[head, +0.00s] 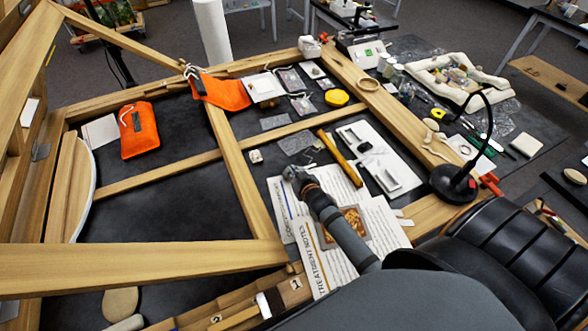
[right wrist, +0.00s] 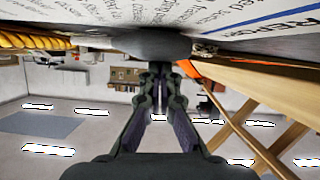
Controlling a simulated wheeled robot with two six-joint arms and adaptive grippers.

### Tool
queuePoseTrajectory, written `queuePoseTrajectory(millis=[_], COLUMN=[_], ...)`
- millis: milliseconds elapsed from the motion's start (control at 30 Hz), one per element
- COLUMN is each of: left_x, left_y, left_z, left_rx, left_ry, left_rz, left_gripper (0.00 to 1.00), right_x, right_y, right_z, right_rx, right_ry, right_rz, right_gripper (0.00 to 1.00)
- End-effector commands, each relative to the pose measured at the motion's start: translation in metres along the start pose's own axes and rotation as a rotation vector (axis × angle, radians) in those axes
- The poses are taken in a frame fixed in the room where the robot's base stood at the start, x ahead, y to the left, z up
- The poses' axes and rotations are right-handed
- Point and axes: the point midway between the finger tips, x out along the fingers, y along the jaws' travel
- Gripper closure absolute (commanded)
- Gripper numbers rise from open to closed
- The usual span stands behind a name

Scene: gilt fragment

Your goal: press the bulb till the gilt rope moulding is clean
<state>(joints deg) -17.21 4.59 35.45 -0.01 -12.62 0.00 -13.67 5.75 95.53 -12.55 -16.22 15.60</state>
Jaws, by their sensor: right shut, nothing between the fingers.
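The gilt rope moulding (head: 340,158) lies as a golden-brown bar on the dark table, right of my right gripper. Its twisted yellow surface also shows at the left of the right wrist view (right wrist: 35,42). My right gripper (head: 293,174) is shut and empty, low over the printed sheets. In the right wrist view its closed fingertips (right wrist: 160,68) meet the edge of a dark rounded thing, seemingly the bulb (right wrist: 150,45), against the paper. I cannot tell whether they press it. In the head view the bulb is not clearly visible around the gripper. My left gripper is out of view.
Printed notes (head: 312,270) lie under my right arm. A white tray (head: 405,165) lies right of the moulding. Wooden beams (head: 240,190) frame the table. An orange pouch (head: 139,130) is at left, and a black lamp (head: 455,180) stands at right. The dark left panels are mostly clear.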

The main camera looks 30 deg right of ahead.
Motion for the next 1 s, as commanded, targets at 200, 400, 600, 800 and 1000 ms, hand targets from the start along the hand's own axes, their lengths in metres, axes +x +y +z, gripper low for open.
queuePoseTrajectory(millis=[200,400,600,800,1000], left_x=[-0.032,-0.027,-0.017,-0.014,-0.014], left_y=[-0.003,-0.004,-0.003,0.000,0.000], left_z=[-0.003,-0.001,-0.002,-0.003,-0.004], left_rx=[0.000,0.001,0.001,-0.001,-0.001], left_ry=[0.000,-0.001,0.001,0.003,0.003], left_rz=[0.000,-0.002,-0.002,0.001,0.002], left_gripper=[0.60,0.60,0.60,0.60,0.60], right_x=[-0.005,-0.034,-0.077,-0.099,-0.103], right_y=[0.004,0.005,0.005,0.006,0.006], right_z=[-0.033,-0.037,-0.039,-0.041,-0.043], right_rx=[0.001,-0.002,-0.002,-0.001,-0.001], right_ry=[-0.002,-0.002,0.000,0.000,0.002], right_rz=[0.001,0.000,0.000,0.000,0.001], right_gripper=[1.00,1.00,1.00,1.00,1.00])
